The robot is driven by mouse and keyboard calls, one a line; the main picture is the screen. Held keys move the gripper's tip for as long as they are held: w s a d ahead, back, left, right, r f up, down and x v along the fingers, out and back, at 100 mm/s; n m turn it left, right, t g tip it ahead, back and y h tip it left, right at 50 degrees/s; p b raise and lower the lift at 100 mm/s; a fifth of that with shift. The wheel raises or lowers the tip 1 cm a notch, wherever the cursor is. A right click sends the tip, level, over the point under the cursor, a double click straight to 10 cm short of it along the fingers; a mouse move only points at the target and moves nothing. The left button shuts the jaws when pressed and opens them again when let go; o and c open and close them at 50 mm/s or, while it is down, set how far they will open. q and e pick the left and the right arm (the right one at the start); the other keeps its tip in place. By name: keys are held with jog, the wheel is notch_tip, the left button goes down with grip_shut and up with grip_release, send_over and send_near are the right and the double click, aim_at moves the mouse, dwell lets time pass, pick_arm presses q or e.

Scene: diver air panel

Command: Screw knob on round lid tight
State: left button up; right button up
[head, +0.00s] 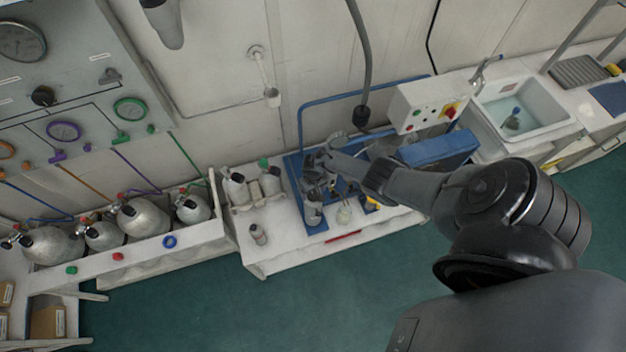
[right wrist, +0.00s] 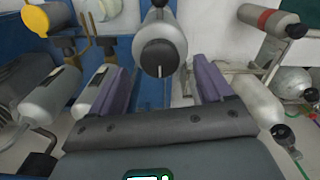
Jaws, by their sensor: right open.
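My right gripper (head: 318,168) reaches in from the right in the head view, over a blue stand (head: 293,170) on the white bench. In the right wrist view its two purple-grey fingers (right wrist: 160,88) are spread wide with nothing between their tips. Just beyond the gap is a grey cylinder (right wrist: 160,22) whose near end is a dark round cap (right wrist: 158,58) with a thin pin. I cannot tell whether this is the round lid with its knob. In the head view the gripper hides much of the stand. My left gripper is not in view.
Several grey bottles stand close around the stand, one (head: 313,212) at its front. A control box (head: 425,103) and a blue case (head: 438,148) lie right of the stand. Another cylinder (right wrist: 260,100) lies beside the right finger.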

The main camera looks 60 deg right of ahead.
aim_at(314, 195)
notch_tip(314, 195, up, 3)
jog(key=shift+f+p, duration=0.1)
jog(key=shift+p, duration=0.45)
jog(key=shift+r, duration=2.5)
jog(key=shift+s, duration=0.1)
